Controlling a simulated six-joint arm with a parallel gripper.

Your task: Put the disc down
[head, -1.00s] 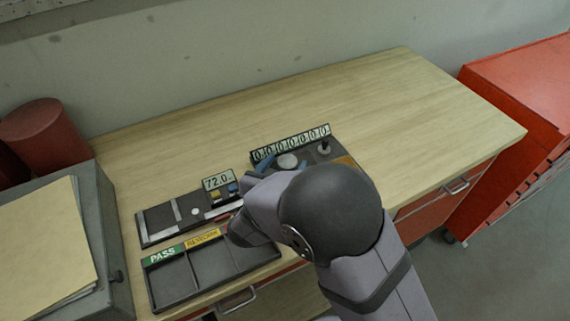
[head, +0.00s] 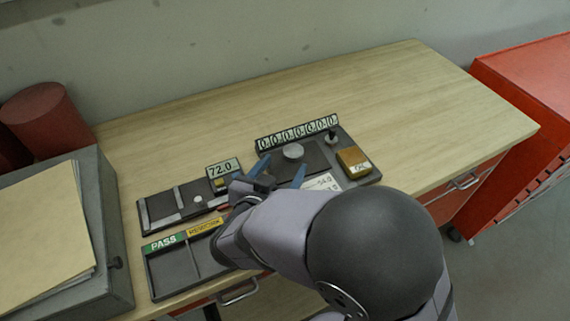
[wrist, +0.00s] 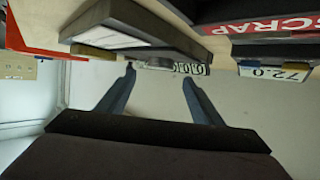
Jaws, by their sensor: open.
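The pale grey disc (head: 293,151) lies flat on the dark plate of the right-hand fixture (head: 320,157), just in front of the row of number wheels. My gripper (head: 279,172) is open, its two blue fingers spread apart on the near side of the disc and holding nothing. In the wrist view my gripper (wrist: 157,74) shows its fingers wide apart, with the number wheels (wrist: 191,69) between and beyond the tips. The disc's edge is hard to tell in the wrist view.
A display reading 72.0 (head: 224,168) stands left of the fingers. A sorting tray (head: 150,284) with PASS and REWORK labels is partly hidden by my arm. A yellow block (head: 353,160) sits on the fixture's right. The back of the bench (head: 300,90) is clear.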

